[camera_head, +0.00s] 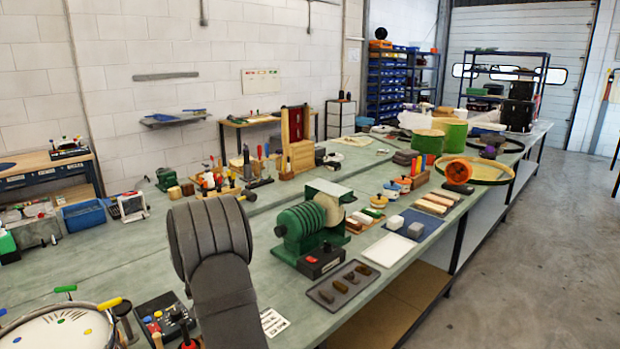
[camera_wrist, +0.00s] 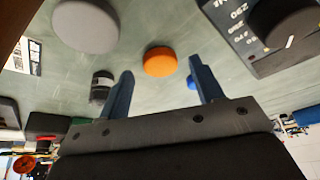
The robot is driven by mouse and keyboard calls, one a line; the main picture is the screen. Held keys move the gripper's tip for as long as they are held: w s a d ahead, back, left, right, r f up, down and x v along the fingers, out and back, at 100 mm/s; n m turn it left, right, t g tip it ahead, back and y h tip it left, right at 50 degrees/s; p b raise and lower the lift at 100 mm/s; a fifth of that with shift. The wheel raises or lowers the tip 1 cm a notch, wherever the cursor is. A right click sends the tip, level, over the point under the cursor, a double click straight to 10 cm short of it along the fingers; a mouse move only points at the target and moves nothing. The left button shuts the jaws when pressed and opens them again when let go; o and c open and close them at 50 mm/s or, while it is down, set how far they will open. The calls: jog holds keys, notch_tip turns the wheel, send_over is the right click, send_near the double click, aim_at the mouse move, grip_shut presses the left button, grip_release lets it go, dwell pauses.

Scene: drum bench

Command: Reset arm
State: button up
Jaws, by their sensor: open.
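My gripper (camera_wrist: 160,70) is open in the wrist view, its two dark blue-grey fingers apart. Nothing is held between them. An orange disc (camera_wrist: 160,62) shows on the bench surface in the gap between the fingers. My dark grey arm (camera_head: 215,255) rises from the lower middle of the head view, over the near part of the green-grey bench (camera_head: 130,265). I cannot make out the gripper's fingers in the head view.
A drum (camera_head: 65,330) and a black control box (camera_head: 165,315) stand near my arm. A green machine (camera_head: 310,230) and a dark tray (camera_head: 322,296) are right of it. The wrist view shows a grey disc (camera_wrist: 87,25) and a black lettered panel (camera_wrist: 245,45).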

jog(key=shift+x, duration=0.8)
jog(key=shift+r, duration=1.25)
